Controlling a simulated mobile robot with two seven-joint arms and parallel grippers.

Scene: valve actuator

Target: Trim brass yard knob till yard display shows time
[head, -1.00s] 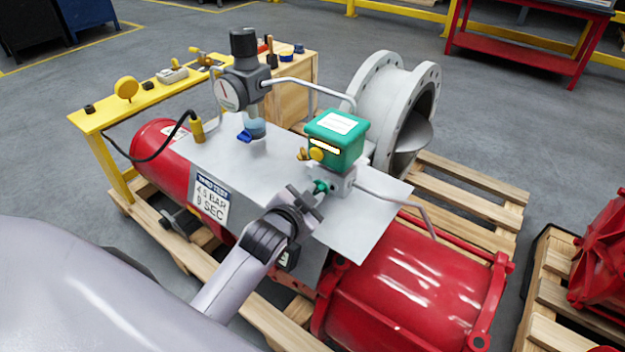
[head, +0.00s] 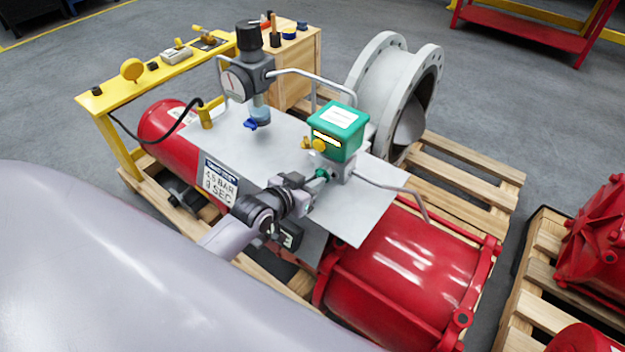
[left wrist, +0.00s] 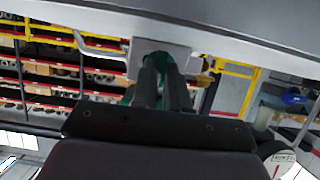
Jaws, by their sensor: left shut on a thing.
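A green box (head: 337,130) with a white top label sits on a grey block above the metal plate. Its front has a small lit display strip (head: 327,138), too small to read. A brass knob (head: 319,145) sits at its lower front, with another brass part beside it. Below is a green fitting (head: 322,175) on the grey block. My left gripper (head: 312,186) is shut on this green fitting, below the brass knob and apart from it. The left wrist view shows the fingers (left wrist: 160,78) closed around green, which they partly hide. My right gripper is not in view.
A sign (head: 220,183) reads 4.5 BAR, 9 SEC. A dial gauge (head: 236,84) with a black cap stands behind left, with thin grey pipes (head: 315,79) near the box. A yellow bench (head: 150,88) holds small brass parts. A red cylinder (head: 405,275) lies at right.

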